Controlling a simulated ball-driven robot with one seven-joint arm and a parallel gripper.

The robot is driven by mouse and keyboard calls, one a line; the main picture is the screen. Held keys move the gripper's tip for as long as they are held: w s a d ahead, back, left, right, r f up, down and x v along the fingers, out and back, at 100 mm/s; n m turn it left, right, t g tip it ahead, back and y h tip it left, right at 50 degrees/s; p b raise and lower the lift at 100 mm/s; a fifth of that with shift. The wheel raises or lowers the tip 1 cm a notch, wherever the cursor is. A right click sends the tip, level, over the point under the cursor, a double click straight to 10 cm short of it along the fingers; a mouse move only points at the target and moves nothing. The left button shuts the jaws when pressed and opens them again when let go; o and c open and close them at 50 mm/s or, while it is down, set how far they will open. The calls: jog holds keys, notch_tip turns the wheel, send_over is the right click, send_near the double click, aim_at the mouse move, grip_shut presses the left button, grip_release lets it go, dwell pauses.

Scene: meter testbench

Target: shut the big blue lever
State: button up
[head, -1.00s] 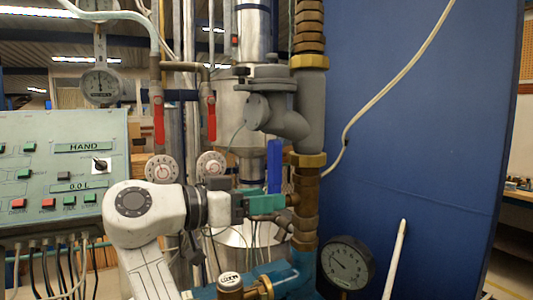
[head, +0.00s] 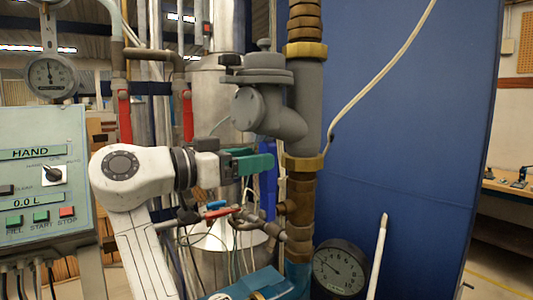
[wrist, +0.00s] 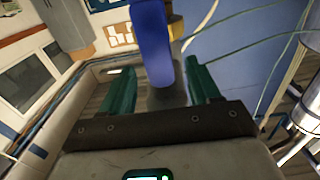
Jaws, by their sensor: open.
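The big blue lever (head: 268,192) hangs upright beside the brown pipe in the head view, below the grey valve body. My gripper (head: 262,163) has green fingers and is level with the lever's upper end, partly covering it. In the wrist view the blue lever (wrist: 151,45) stands ahead, in line with the gap between the two green fingers of my gripper (wrist: 161,75). The fingers are apart and nothing is gripped. Whether the lever's near end lies between the fingertips or just beyond them, I cannot tell.
A grey valve body (head: 268,100) and brown pipe (head: 299,205) stand close by. A small red lever (head: 221,212) lies below my gripper. Two red levers hang behind, including one at left (head: 125,117). A control panel (head: 40,175) stands left; a gauge (head: 340,268) is lower right.

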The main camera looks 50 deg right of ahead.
jog(key=shift+x, duration=2.05)
grip_shut()
